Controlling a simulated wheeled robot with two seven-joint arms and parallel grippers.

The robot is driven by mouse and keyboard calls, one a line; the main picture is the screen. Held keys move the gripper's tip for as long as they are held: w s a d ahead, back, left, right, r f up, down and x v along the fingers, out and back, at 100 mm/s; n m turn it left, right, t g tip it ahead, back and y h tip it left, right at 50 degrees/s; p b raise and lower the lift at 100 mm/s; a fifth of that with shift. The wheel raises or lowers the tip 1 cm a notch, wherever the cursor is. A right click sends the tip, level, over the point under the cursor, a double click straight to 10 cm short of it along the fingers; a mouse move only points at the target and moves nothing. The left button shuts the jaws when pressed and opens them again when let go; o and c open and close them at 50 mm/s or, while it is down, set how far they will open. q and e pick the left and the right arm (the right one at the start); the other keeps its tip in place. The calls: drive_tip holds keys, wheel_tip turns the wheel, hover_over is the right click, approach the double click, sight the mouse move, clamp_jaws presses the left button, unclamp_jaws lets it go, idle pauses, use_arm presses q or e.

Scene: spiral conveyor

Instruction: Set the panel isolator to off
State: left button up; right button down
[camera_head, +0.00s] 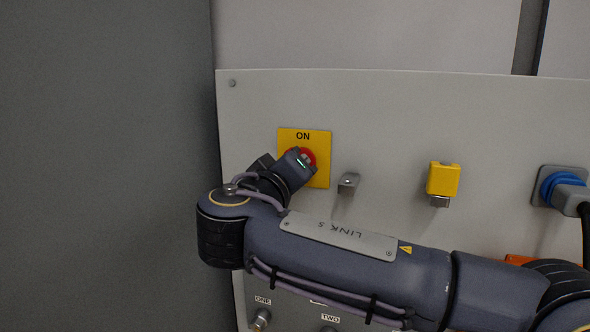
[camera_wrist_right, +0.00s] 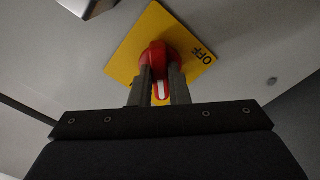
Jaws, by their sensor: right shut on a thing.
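The panel isolator is a red rotary knob (camera_head: 309,155) on a yellow square plate (camera_head: 319,178), on the upper left of a light grey panel. The plate reads ON at its top in the head view. In the right wrist view, the plate (camera_wrist_right: 124,60) shows OFF near its right corner, and the red knob (camera_wrist_right: 155,54) has a white stripe on its grip. My right gripper (camera_wrist_right: 161,88) is shut on the knob, one finger on each side of the grip. In the head view my right gripper (camera_head: 300,163) hides much of the knob. My left gripper is not in view.
Right of the isolator are a small metal bracket (camera_head: 348,183), a yellow block (camera_head: 443,179) and a blue plug (camera_head: 560,187) with a black cable. Switches labelled ONE (camera_head: 261,319) and TWO (camera_head: 329,329) sit low on the panel. My right arm crosses the panel's lower half.

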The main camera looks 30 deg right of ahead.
drive_tip(key=n+p, duration=0.2)
drive_tip(key=n, duration=0.6)
drive_tip(key=shift+n+p, duration=0.3)
drive_tip(key=shift+p, duration=0.1)
drive_tip(key=shift+n, duration=0.3)
drive_tip(key=c, duration=1.4)
unclamp_jaws()
drive_tip(key=shift+a, duration=0.1)
drive_tip(key=b+v, duration=0.1)
drive_tip(key=v, duration=0.6)
drive_tip(key=shift+s+a, duration=0.2)
drive_tip(key=shift+s, duration=0.1)
